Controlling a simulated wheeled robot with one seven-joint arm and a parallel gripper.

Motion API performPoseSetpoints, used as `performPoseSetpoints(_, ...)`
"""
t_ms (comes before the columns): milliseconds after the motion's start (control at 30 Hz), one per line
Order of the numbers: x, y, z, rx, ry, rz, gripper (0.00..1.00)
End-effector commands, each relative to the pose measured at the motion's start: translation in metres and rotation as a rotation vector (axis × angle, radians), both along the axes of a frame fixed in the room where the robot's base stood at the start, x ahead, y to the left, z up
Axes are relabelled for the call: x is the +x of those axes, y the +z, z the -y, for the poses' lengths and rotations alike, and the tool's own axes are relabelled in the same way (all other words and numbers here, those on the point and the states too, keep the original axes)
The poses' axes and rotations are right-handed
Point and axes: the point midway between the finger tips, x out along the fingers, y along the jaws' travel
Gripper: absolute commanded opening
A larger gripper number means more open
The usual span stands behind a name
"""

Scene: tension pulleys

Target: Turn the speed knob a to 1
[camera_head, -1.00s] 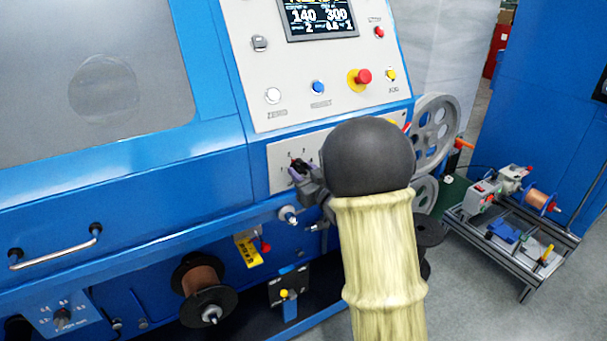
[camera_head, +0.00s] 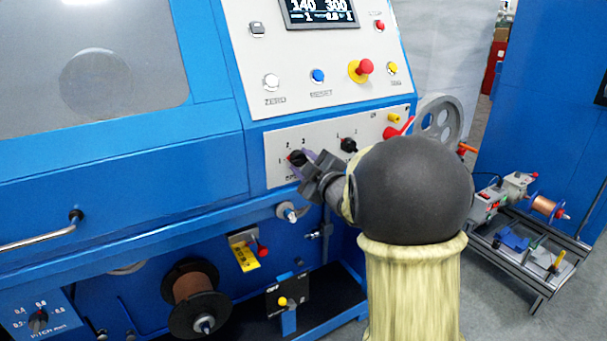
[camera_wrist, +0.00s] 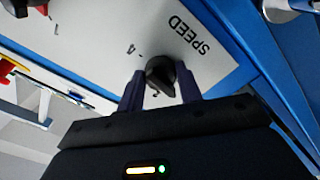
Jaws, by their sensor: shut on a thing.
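The speed knob a (camera_head: 296,157) is a black knob on the light panel, with numerals around it. A small red mark on its left side appears to point towards 1. My gripper (camera_head: 306,163) is shut on this knob, with its purple fingers partly hiding it and the label below. In the wrist view the black knob (camera_wrist: 160,76) sits between the two dark purple fingers (camera_wrist: 160,89), beside the word SPEED. The screen (camera_head: 319,13) above shows a small 1 under 140.
A second black knob (camera_head: 348,145) stands to the right on the same panel. A red lever (camera_head: 399,128) and a grey pulley wheel (camera_head: 437,125) lie beyond it. A copper spool (camera_head: 193,287) and a yellow tag (camera_head: 246,258) are below. A low cart (camera_head: 525,235) stands at right.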

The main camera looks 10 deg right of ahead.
Motion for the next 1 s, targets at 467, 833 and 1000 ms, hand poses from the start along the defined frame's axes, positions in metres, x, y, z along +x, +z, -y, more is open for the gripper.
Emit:
performPoseSetpoints(467,-0.0002,-0.0022,-0.0004,-0.162,0.001,0.047,0.12)
performPoseSetpoints(833,-0.0003,-0.0019,-0.0005,-0.166,0.002,0.048,0.39)
performPoseSetpoints(1000,-0.0002,-0.0012,-0.0003,-0.165,0.002,0.05,0.57)
